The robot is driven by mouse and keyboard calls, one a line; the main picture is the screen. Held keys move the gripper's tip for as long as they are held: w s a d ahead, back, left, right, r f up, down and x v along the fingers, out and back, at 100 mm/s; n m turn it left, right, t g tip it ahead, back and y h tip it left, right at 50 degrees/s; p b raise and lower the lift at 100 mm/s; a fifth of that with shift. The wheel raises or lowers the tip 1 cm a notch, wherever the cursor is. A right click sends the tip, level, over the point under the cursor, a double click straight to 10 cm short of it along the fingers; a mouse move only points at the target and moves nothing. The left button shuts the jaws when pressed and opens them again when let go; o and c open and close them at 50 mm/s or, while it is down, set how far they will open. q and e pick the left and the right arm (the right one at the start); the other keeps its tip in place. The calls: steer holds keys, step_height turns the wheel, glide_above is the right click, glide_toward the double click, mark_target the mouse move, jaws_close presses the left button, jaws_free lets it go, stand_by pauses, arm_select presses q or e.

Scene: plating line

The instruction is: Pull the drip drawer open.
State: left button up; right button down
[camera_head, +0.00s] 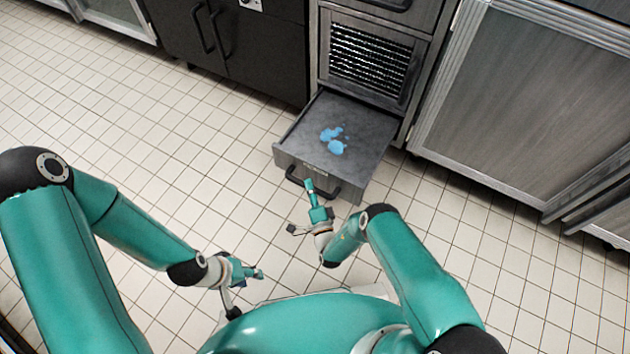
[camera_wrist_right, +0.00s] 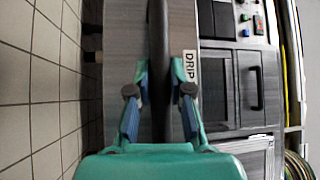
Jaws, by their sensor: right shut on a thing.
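The drip drawer (camera_head: 360,128) is a grey tray that stands well out from the cabinet, with a blue puddle (camera_head: 337,147) on its bottom. Its black bar handle (camera_head: 331,189) is on the drawer front. My right gripper (camera_head: 309,186) is at this handle, shut on it. In the right wrist view the black handle (camera_wrist_right: 158,50) runs between the two fingers of the right gripper (camera_wrist_right: 158,95), beside a white "DRIP" label (camera_wrist_right: 190,66). My left gripper (camera_head: 259,273) hangs over the floor, away from the drawer; its finger gap is too small to tell.
A vented panel (camera_head: 368,58) sits above the drawer. Dark cabinets (camera_head: 240,50) with handles stand to its left, and a large grey-doored unit (camera_head: 530,90) to its right. The tiled floor (camera_head: 150,130) at the left of the drawer is clear.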

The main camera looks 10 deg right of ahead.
steer(key=shift+s+a+f, duration=0.1)
steer(key=shift+a+f, duration=0.05)
steer(key=shift+a, duration=0.05)
steer(key=c, duration=1.1)
jaws_free()
steer(key=shift+d, duration=0.15)
steer(key=shift+o, duration=0.2)
steer(key=shift+d, duration=0.1)
